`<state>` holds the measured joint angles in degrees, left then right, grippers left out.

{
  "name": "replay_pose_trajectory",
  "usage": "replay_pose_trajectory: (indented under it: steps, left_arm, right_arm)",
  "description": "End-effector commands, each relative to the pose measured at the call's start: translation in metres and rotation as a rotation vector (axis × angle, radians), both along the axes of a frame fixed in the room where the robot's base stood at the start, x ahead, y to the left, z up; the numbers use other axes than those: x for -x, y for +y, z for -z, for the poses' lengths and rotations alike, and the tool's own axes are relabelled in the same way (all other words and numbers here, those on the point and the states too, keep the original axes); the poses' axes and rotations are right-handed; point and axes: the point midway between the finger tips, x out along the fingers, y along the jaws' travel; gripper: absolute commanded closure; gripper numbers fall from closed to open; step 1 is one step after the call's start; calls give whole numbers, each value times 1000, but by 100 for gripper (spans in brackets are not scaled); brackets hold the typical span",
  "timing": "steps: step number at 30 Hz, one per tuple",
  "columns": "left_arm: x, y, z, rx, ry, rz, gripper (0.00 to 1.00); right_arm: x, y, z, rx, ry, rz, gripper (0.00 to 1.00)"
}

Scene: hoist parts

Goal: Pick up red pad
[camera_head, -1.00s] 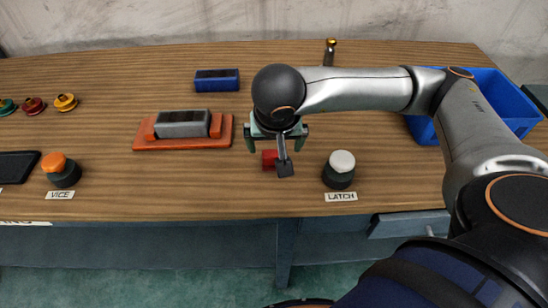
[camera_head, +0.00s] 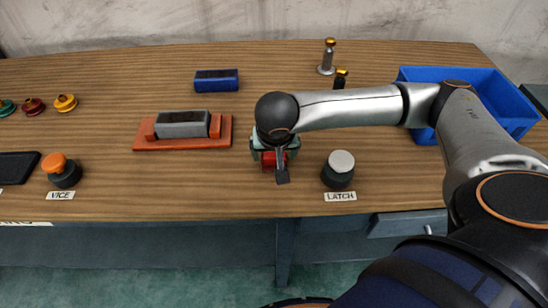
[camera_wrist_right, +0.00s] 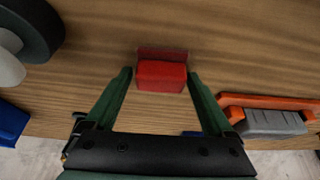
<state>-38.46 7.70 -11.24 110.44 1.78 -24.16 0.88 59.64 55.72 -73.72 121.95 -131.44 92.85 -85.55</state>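The red pad (camera_head: 269,160) sits on the wooden table, partly hidden behind my right gripper in the head view. In the right wrist view the red pad (camera_wrist_right: 161,75) shows as a red block lying between and slightly beyond the tips of the two green fingers. My right gripper (camera_wrist_right: 160,78) is open, with a gap between each finger and the pad. In the head view my right gripper (camera_head: 275,158) is low over the pad. My left gripper is not in view.
An orange vice (camera_head: 140,142) with a grey block (camera_head: 182,124) stands left of the pad. The white-topped latch button (camera_head: 341,162) is close on the right. A blue block (camera_head: 216,80), two posts (camera_head: 327,58) and a blue bin (camera_head: 420,74) are farther back.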

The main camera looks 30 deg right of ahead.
Motion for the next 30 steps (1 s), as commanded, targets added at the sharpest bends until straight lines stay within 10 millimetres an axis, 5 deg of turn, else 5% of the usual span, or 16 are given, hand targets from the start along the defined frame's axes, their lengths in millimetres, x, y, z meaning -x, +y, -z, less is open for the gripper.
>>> replay_pose_trajectory:
  steps: [17, 30]
  left_arm:
    - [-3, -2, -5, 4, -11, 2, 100]
    - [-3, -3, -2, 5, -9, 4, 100]
  right_arm:
    - [0, 0, 0, -1, 0, 0, 79]
    - [-1, 0, -11, -1, -2, 1, 81]
